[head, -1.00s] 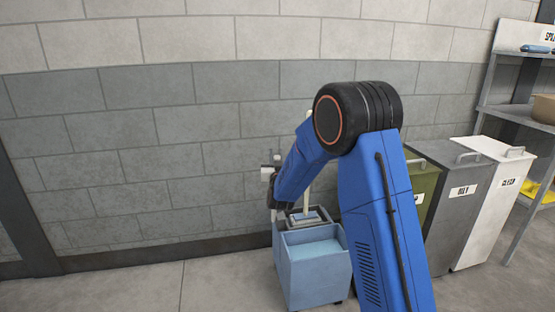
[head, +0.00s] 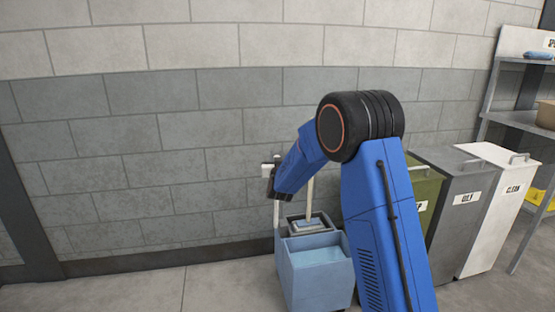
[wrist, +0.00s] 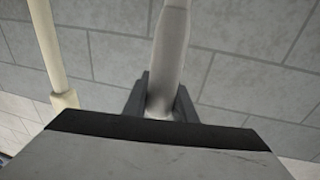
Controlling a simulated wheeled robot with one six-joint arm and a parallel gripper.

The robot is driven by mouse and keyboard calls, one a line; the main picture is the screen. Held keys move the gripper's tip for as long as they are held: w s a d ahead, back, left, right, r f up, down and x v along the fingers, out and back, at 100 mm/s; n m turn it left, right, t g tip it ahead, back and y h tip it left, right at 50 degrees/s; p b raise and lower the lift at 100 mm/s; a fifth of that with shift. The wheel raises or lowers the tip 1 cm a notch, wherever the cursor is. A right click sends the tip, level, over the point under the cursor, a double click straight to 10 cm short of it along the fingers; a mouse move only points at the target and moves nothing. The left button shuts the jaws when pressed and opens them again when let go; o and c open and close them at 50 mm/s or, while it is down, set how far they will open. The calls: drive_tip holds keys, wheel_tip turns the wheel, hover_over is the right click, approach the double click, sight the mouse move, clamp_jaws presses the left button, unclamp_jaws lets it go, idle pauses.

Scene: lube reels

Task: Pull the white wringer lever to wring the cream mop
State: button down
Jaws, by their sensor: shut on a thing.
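The white wringer lever (head: 276,214) stands roughly upright at the left side of the blue mop bucket (head: 318,278). My gripper (head: 271,172) is shut on it near its upper part. In the wrist view the pale lever (wrist: 171,55) runs up between the two dark fingers of my gripper (wrist: 160,100). The cream mop handle (head: 309,198) rises from the grey wringer (head: 298,222) at the back of the bucket, and my arm hides its upper part. It also shows in the wrist view (wrist: 47,50), left of the lever and apart from my gripper.
A brick wall (head: 150,150) stands close behind the bucket. An olive bin (head: 425,190), a grey bin (head: 465,205) and a white bin (head: 500,205) stand to the right, before a shelf rack (head: 515,118). The floor left of the bucket is clear.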

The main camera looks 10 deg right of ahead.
drive_tip(key=c, duration=1.4)
unclamp_jaws()
drive_tip(key=shift+s, duration=0.1)
drive_tip(key=s+a, duration=0.1)
drive_tip(key=s, duration=1)
drive_tip(key=s+a+f, duration=0.1)
drive_tip(key=s, duration=0.5)
drive_tip(key=shift+a, duration=0.3)
